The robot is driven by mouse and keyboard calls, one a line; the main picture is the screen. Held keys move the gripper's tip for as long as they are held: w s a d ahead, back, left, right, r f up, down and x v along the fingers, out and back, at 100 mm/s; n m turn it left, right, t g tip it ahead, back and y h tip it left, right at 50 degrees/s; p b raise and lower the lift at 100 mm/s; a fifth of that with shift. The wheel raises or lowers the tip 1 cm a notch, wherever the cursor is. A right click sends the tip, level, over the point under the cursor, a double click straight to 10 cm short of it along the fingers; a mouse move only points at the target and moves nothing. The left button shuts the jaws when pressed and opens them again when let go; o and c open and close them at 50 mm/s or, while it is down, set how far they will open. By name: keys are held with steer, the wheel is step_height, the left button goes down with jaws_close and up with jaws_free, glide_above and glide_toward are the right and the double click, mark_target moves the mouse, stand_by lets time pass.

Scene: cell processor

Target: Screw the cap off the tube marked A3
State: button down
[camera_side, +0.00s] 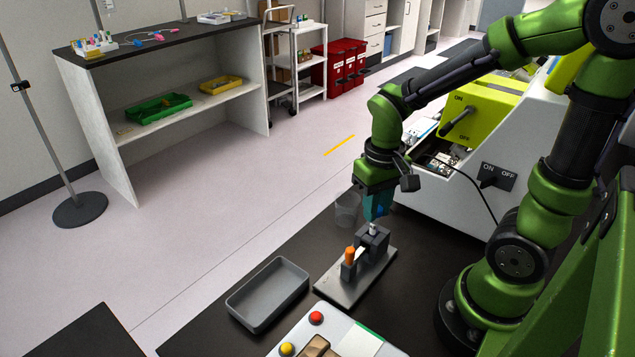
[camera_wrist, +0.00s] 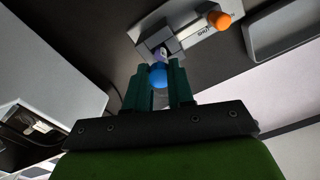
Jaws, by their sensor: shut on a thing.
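My gripper (camera_side: 377,206) points down over the grey rack (camera_side: 341,288) on the dark table. Its teal fingers (camera_wrist: 158,82) are shut on a blue cap (camera_wrist: 158,75) in the wrist view. A pale tube (camera_wrist: 161,53) shows just beyond the cap, standing at the dark block of the rack. In the side view the pale tube (camera_side: 373,229) shows below the fingertips; I cannot tell whether cap and tube are apart. I cannot read A3 on either tube.
An empty grey tray (camera_side: 268,292) lies left of the rack. A clear cup (camera_side: 347,209) stands behind it. A white machine (camera_side: 447,199) with ON/OFF switches is at the right. A panel with a red button (camera_side: 316,318) is in front.

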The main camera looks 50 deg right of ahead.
steer(key=n, duration=0.6)
stand_by(0.3)
steer(key=n, duration=0.6)
steer(key=shift+n, duration=0.3)
steer(key=shift+n, duration=0.3)
steer(key=n, duration=0.5)
steer(key=shift+r+n, duration=0.1)
steer(key=shift+n, duration=0.3)
